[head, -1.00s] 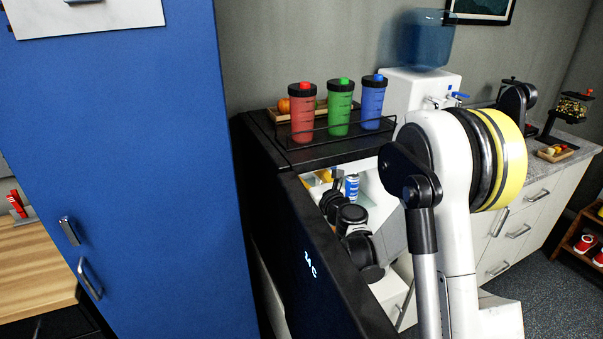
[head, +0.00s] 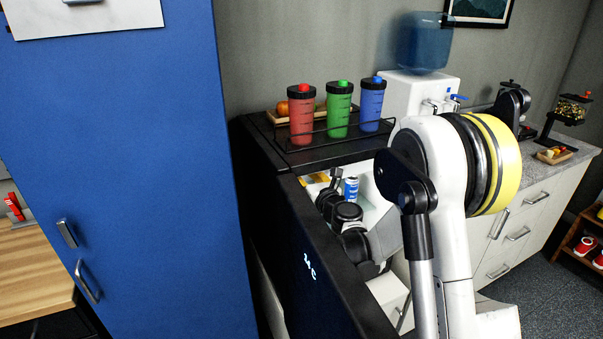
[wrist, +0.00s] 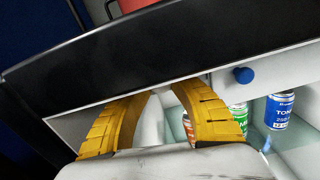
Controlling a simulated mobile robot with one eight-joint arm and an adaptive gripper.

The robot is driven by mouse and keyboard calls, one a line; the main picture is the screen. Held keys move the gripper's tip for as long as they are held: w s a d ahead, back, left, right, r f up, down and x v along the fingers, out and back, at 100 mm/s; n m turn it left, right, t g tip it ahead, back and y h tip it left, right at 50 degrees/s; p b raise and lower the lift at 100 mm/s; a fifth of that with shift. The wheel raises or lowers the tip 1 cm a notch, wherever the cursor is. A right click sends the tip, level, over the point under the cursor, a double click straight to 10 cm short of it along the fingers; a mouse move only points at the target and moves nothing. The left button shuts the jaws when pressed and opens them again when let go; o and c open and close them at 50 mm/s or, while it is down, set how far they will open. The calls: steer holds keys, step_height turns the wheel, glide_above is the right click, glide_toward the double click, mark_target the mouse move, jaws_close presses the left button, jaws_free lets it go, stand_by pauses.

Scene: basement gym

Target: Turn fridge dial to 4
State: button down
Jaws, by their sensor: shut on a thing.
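The fridge (head: 300,157) stands open with its dark door (head: 300,270) swung toward me. My arm reaches inside, and the yellow fingers of my gripper (head: 321,178) show only slightly in the head view. In the wrist view my gripper (wrist: 164,90) has both fingers raised under the dark front edge of the fridge top. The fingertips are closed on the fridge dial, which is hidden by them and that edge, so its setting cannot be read. A round blue knob (wrist: 243,75) sits to the right, apart from the fingers.
Cans stand inside the fridge, among them a blue one (wrist: 281,110) and a green one (wrist: 239,117). Red (head: 302,118), green (head: 338,112) and blue (head: 371,107) bottles stand in a rack on top. A blue cabinet (head: 120,150) is at the left.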

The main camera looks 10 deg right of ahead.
steer(key=shift+m, duration=0.9)
steer(key=c, duration=1.1)
jaws_free()
steer(key=s, duration=0.4)
steer(key=s+d, duration=0.1)
steer(key=s, duration=0.3)
steer(key=s+d, duration=0.1)
steer(key=s, duration=0.2)
steer(key=shift+s+d, duration=0.1)
steer(key=shift+s, duration=0.3)
